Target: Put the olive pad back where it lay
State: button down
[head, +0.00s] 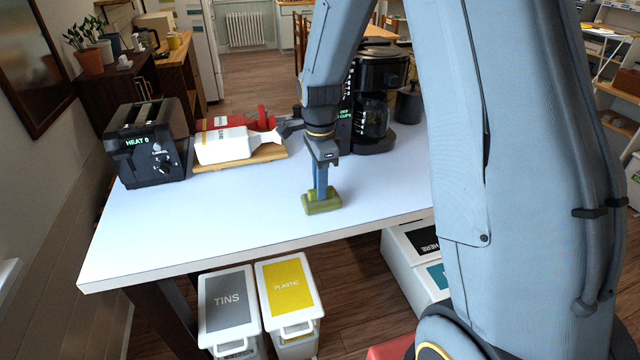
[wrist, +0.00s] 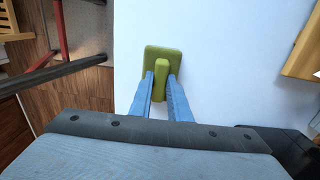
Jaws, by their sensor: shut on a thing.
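The olive pad (head: 322,204) is a small green block with a raised grip along its top. It is at the white table (head: 240,220), near the front edge, right of the table's middle. My gripper (head: 321,190) points down with its blue fingers on either side of the raised grip. In the wrist view the olive pad (wrist: 163,62) shows beyond the fingers, and my gripper (wrist: 161,78) is shut on its grip. I cannot tell whether the pad's underside touches the table.
A toaster (head: 147,145) stands at the table's left. A wooden board (head: 240,158) with a white carton (head: 222,145) lies behind, and a coffee maker (head: 375,105) stands at the back right. Bins (head: 228,300) stand below the front edge. The table's front left is clear.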

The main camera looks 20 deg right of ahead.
jog(key=shift+f, duration=0.1)
jog(key=c, duration=1.7)
grip_release()
jog(key=shift+o, duration=0.2)
notch_tip(320, 180, up, 12)
jog(key=b, duration=0.4)
jog(key=s+f+n, duration=0.4)
jog(key=s+n, duration=0.4)
jog(key=n, duration=0.1)
jog(key=s+f+n+t, duration=0.1)
jog(key=s+f+n, duration=0.4)
jog(key=s+n, duration=0.4)
jog(key=shift+s+f, duration=0.15)
jog(key=shift+f, duration=0.15)
jog(key=shift+d+f, duration=0.1)
